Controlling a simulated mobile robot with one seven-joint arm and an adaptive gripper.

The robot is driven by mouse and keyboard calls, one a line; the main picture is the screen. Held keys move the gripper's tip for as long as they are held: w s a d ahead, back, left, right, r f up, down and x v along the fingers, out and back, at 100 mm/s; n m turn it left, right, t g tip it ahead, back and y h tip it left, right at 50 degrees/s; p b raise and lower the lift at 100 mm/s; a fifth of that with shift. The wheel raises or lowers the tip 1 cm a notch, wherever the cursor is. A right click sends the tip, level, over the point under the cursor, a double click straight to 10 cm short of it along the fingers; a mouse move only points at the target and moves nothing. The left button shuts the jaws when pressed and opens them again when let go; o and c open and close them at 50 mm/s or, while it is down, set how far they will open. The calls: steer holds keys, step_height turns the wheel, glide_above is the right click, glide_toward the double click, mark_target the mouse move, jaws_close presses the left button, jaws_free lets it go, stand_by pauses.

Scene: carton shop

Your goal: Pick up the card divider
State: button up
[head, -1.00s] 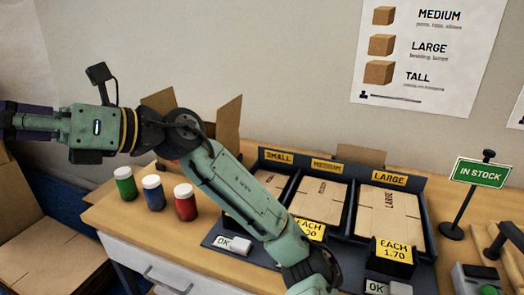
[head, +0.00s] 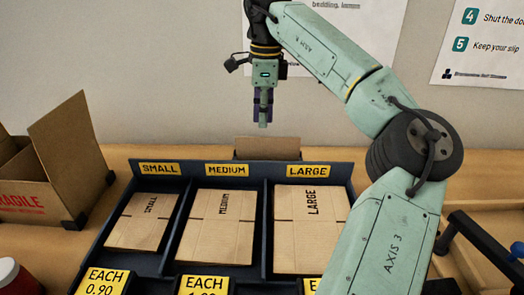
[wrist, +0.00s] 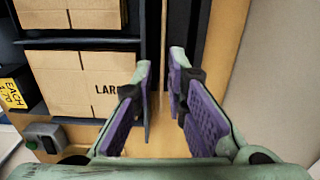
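The card divider looks to be the plain brown card (head: 267,148) standing upright behind the dark tray, its upper part showing over the tray's back edge. Its lower part is hidden by the tray. My gripper (head: 264,118) points down above this card in the head view, with a small gap seen between them. In the wrist view my gripper (wrist: 162,80) has its two purple-padded fingers apart, with nothing clearly held between them.
The dark tray (head: 188,195) holds flat cartons marked small (head: 144,220), medium (head: 216,225) and large (head: 311,228). An open carton (head: 70,155) stands at left. A dark-handled item (head: 490,245) is at right. The wall is close behind the wooden bench (head: 125,160).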

mark_target(268, 149)
steer(key=shift+w+d+f, duration=0.15)
steer(key=shift+d, duration=0.65)
step_height(268, 149, down, 4)
steer(key=shift+r, duration=0.15)
steer(key=f+p, duration=0.1)
steer(key=f, duration=0.5)
steer(key=shift+a+f, duration=0.2)
jaws_close()
